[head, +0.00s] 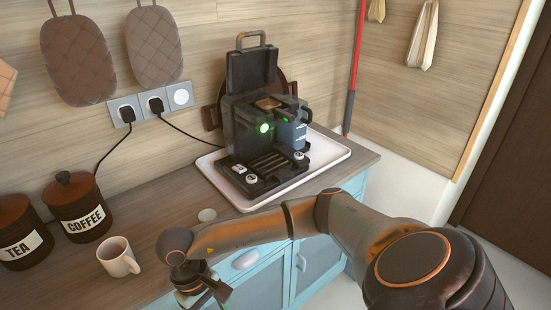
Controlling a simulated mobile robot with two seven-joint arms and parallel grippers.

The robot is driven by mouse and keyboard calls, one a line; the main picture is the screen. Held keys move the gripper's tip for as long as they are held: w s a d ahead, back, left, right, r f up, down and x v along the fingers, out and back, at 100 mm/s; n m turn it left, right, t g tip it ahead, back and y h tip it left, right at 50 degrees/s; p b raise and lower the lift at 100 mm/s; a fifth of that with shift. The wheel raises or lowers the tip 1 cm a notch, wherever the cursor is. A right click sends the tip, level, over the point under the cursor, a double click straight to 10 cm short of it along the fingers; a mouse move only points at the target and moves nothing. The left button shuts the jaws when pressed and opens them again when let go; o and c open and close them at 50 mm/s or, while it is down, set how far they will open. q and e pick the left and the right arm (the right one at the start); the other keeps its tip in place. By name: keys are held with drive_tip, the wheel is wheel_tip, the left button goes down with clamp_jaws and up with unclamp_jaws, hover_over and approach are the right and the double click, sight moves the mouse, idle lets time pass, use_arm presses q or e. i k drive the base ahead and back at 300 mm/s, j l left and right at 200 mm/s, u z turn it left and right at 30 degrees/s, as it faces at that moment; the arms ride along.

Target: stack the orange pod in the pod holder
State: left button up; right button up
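A black coffee machine (242,130) stands on a white tray with its lid (250,70) raised. A brownish square opening (268,103) shows at its top; I cannot tell whether this is the pod holder. I can make out no orange pod. A small pale round piece (207,214) lies on the counter left of the tray; I cannot tell what it is. My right gripper (207,293) is low at the bottom edge, in front of the counter, apart from the machine. Its fingers are dark and partly cut off, so its opening is unclear. My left gripper is out of view.
A white mug (118,257) and the TEA (20,235) and COFFEE (80,208) jars stand at the left. The white tray (332,155) has a raised rim. A black cord (112,150) runs behind the jars. The counter (165,205) between mug and tray is mostly clear.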

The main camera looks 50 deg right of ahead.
sight(276, 112)
drive_tip(key=l+u, duration=0.15)
drive_tip(key=u, duration=0.2)
drive_tip(key=l+u, duration=0.15)
drive_tip(key=u, duration=0.25)
drive_tip(key=k+l+u, duration=0.2)
drive_tip(key=l, duration=0.15)
drive_tip(key=k+l+u, duration=0.35)
drive_tip(key=l, duration=0.25)
drive_tip(key=k+l+u, duration=0.1)
drive_tip(key=k+l, duration=0.85)
drive_tip(key=l, duration=0.15)
drive_tip(key=k+l+u, duration=0.1)
drive_tip(key=k+l, duration=0.55)
drive_tip(key=l, duration=0.15)
drive_tip(key=i+l, duration=0.2)
drive_tip(key=i, duration=0.3)
